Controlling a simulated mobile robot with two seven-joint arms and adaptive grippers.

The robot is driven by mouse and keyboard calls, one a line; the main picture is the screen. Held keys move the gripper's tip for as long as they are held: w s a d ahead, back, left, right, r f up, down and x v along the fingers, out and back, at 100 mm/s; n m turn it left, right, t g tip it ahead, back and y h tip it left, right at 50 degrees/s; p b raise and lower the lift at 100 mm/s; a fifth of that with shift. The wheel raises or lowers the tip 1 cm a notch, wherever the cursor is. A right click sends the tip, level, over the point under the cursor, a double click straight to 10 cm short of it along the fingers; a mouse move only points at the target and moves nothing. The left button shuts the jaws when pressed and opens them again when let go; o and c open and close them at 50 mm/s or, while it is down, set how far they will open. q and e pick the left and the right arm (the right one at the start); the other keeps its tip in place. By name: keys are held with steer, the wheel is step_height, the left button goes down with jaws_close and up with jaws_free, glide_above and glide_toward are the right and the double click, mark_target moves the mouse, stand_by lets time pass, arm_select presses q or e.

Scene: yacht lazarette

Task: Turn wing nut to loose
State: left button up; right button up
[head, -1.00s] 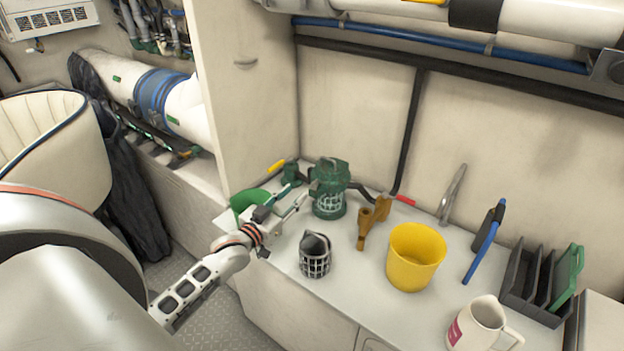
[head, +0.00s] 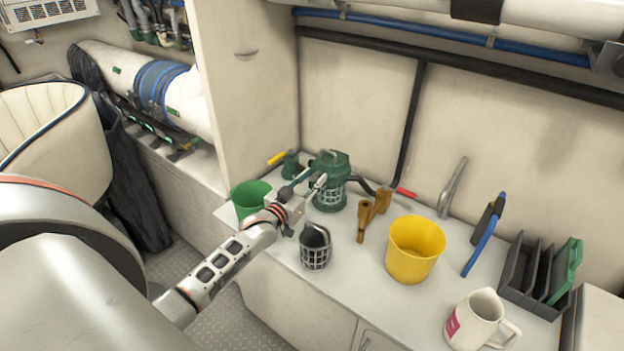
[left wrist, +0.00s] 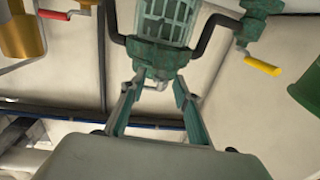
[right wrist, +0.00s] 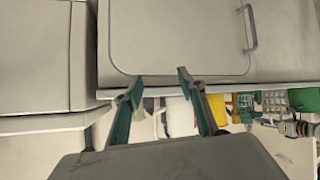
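The green strainer (head: 331,192) with a clear, caged body stands on the counter near the wall. In the left wrist view it appears upside down (left wrist: 167,25), its green lid end toward my left gripper. My left gripper (head: 318,168) is at the strainer's top. In the left wrist view its fingers (left wrist: 157,92) are apart, either side of a small pale metal part (left wrist: 157,84) at the lid. This looks like the wing nut, but its detail is too small to make out; I cannot tell whether a finger touches it. My right gripper (right wrist: 160,84) is open and empty, facing a cabinet front.
A grey mesh basket (head: 315,250) stands in front of the strainer. A green bucket (head: 250,199) is left of it. A bronze fitting (head: 364,220), yellow bucket (head: 414,252) and white jug (head: 475,320) are to the right. Valves with a yellow handle (left wrist: 262,66) and red handle (left wrist: 54,15) flank the strainer.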

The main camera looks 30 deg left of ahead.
arm_select(q)
jaws_close()
steer(key=shift+r+h, duration=0.15)
steer(key=shift+h, duration=0.25)
steer(key=shift+w+a+r+m+h, duration=0.1)
steer(key=shift+m+h, duration=0.5)
steer(key=shift+m+h+b, duration=1)
steer(key=shift+h+b, duration=0.1)
steer(key=shift+h, duration=0.5)
steer(key=shift+c, duration=0.2)
jaws_free()
steer(key=shift+o, duration=0.2)
steer(key=shift+g, duration=0.3)
